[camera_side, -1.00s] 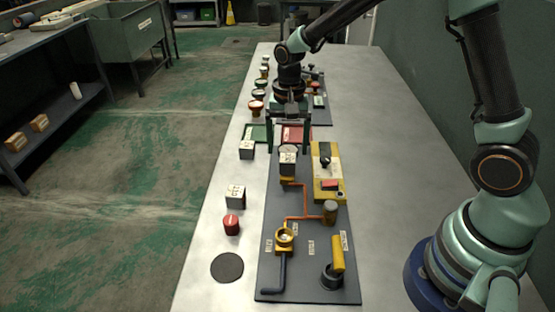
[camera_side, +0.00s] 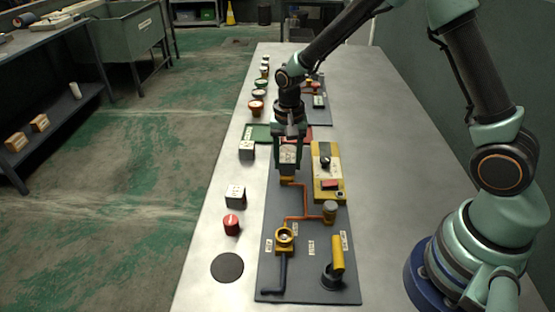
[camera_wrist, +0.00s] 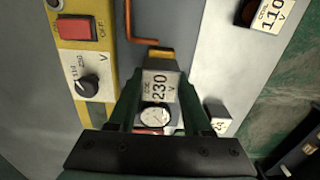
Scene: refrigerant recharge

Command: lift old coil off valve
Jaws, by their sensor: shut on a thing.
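The old coil (camera_side: 289,157) is a pale box on the dark panel; in the wrist view (camera_wrist: 160,85) its label reads 230 V. It sits above the yellow valve body (camera_side: 287,180), which shows behind it in the wrist view (camera_wrist: 161,53). My gripper (camera_side: 289,150) is lowered over the coil, with one finger on each side, shut on it. The coil looks still seated on the valve; I cannot see any gap between them. A round, pale dial-like face (camera_wrist: 155,117) shows between the fingers.
A yellow box (camera_side: 327,172) with a knob and red switch stands close to the right. Two loose cubes, one nearer (camera_side: 236,195) and one farther (camera_side: 247,150), lie left of the panel. A copper pipe (camera_side: 305,205) runs in front.

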